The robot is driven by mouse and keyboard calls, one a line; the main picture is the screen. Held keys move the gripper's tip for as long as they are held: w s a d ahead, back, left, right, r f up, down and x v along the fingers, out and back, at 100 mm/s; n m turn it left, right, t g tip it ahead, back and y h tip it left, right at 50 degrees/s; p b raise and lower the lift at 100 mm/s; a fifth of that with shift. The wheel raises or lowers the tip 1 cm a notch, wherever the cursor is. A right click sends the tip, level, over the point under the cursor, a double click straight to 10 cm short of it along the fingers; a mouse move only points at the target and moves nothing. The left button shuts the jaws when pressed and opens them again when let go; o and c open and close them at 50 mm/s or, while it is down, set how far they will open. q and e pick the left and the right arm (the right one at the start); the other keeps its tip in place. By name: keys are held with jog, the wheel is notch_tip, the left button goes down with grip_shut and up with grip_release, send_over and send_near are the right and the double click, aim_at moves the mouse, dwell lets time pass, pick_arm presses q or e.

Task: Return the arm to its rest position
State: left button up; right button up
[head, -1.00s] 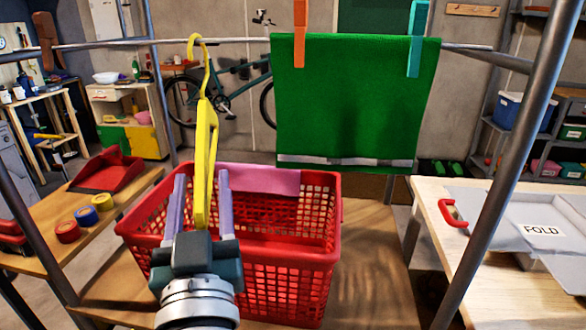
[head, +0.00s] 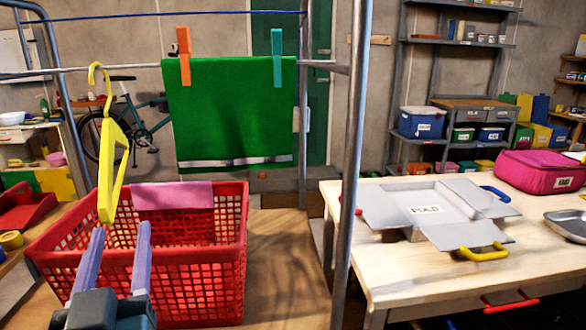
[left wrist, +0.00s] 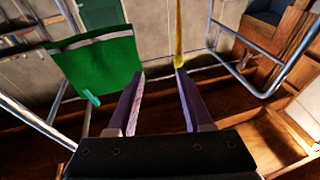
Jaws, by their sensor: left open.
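My left gripper (head: 118,255) is in front of the red basket (head: 200,285) at the lower left of the head view. Its two purple fingers are apart with nothing between them; the left wrist view also shows the gap between them (left wrist: 158,75). A yellow hanger (head: 113,165) hangs by its hook from the rail, beyond the fingertips. In the left wrist view a yellow strip of it (left wrist: 178,35) shows just past the right finger. My right gripper is in neither view.
A green towel (head: 230,110) hangs on the rail with an orange peg (head: 184,55) and a teal peg (head: 277,58). A pink cloth (head: 172,196) lies over the basket's rim. A metal post (head: 352,150) stands before the table (head: 400,270) with a grey folding board (head: 380,210).

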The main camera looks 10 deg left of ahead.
pick_arm(q)
jog(key=s+d+f+m+g+h+p, duration=0.1)
jog(key=s+d+f+m+g+h, duration=0.3)
jog(key=d+m+g+h, duration=0.5)
jog(key=s+a+f+n+g, duration=0.1)
jog(key=s+a+g, duration=0.15)
jog(key=s, duration=0.55)
jog(key=s+a+n+g, duration=0.1)
jog(key=s+g, duration=0.2)
jog(key=s, duration=0.6)
notch_tip(320, 180, up, 38)
jog(key=s+p, duration=0.1)
jog(key=p, duration=3.8)
jog(key=shift+a+g, duration=0.15)
jog(key=shift+g, duration=0.2)
jog(key=shift+s+f, duration=0.1)
jog(key=shift+f, duration=0.05)
